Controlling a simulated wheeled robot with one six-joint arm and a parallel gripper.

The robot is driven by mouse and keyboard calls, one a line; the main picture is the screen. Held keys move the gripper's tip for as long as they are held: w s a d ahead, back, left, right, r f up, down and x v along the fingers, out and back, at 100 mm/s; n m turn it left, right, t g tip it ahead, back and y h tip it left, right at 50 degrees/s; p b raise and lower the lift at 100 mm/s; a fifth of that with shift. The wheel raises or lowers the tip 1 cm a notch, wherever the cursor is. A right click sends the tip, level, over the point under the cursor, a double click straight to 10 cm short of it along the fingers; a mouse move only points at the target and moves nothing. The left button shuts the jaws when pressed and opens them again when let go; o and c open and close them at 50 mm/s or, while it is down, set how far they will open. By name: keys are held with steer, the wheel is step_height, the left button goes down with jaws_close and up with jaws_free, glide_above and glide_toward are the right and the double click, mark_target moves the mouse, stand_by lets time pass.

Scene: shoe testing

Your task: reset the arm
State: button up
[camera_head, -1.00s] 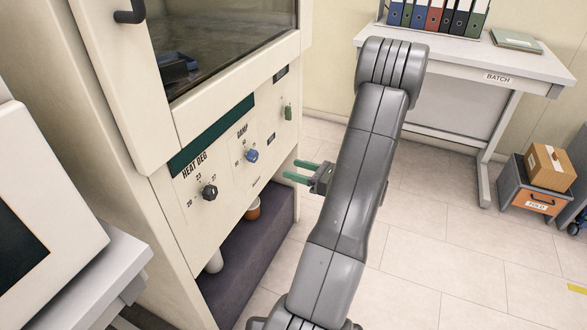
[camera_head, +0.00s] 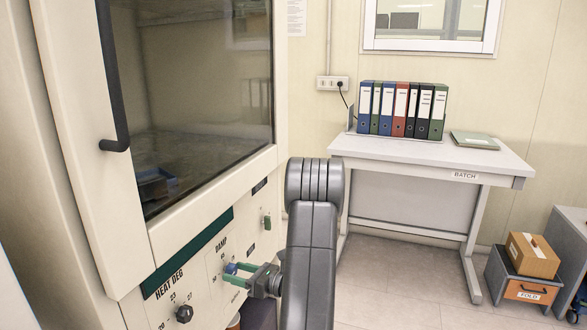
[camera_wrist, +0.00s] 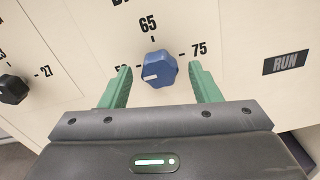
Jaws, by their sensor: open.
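My gripper (camera_head: 232,275) is open, with green fingers and nothing held between them. It is in front of the cabinet's control panel, close to the blue DAMP knob (camera_head: 231,268), which it partly covers in the head view. In the wrist view my gripper (camera_wrist: 161,82) has its fingertips on either side of the blue knob (camera_wrist: 162,70), with visible space on both sides. I cannot tell how far off the panel the fingertips are. The knob's white mark points left, toward a number partly hidden by the left finger.
The cabinet's glass door (camera_head: 205,90) is closed above. A BATCH table (camera_head: 400,152) with binders stands at right, beside a FOLD box (camera_head: 529,290).

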steer(key=shift+x, duration=0.8)
